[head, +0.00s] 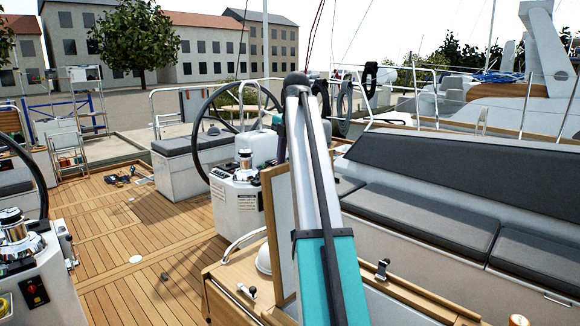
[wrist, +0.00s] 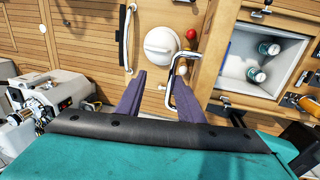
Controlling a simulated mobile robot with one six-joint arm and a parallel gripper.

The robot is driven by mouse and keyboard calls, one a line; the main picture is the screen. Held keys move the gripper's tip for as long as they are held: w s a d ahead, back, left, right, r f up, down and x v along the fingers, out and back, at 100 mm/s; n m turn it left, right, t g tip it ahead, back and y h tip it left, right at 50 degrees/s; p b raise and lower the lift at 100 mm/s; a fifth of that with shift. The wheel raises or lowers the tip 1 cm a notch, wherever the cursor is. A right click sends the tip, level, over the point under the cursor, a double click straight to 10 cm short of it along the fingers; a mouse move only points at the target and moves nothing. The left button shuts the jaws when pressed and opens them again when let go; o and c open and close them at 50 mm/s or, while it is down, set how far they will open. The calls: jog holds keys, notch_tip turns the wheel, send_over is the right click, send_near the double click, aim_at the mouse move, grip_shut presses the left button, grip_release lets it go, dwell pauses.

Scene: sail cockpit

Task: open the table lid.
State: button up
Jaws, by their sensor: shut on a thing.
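The table lid (head: 280,228) stands up steeply from the table (head: 225,285) in the head view, a thin wooden panel partly hidden behind my arm. In the wrist view a chrome U-shaped handle (wrist: 183,62) sits by a narrow wooden edge. To the right of the handle, an open pale compartment (wrist: 240,66) in the table holds two bottle-like items with metal tops.
A white round dome (wrist: 160,44) and a grab rail (wrist: 126,36) lie left of the handle, with a red ball (wrist: 191,34) beside it. A steering wheel and pedestal (head: 235,190) stand behind the table. Cushioned benches (head: 430,205) line the right. Deck at left is mostly clear.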

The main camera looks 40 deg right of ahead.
jog(key=shift+o, duration=0.5)
jog(key=r, duration=0.1)
jog(key=w+r, duration=0.1)
jog(key=shift+a+r, duration=0.1)
jog(key=shift+r, duration=0.2)
jog(key=o, duration=0.5)
jog(key=shift+w+d+r+p, duration=0.1)
jog(key=shift+d+r+p, duration=0.1)
jog(key=shift+r+p, duration=0.7)
jog(key=shift+c, duration=0.2)
jog(key=shift+s+a+r+p, duration=0.15)
jog(key=shift+s+r+p, duration=0.35)
jog(key=shift+p, duration=0.05)
jog(key=shift+s+a+r+p, duration=0.15)
jog(key=shift+s+r+p, duration=0.3)
jog(key=shift+r+p, duration=0.1)
jog(key=c, duration=0.6)
jog(key=shift+o, duration=0.2)
jog(key=shift+s+d+r+p, duration=0.15)
jog(key=shift+s+r+p, duration=0.3)
jog(key=shift+p, duration=0.7)
jog(key=shift+w+d, duration=0.15)
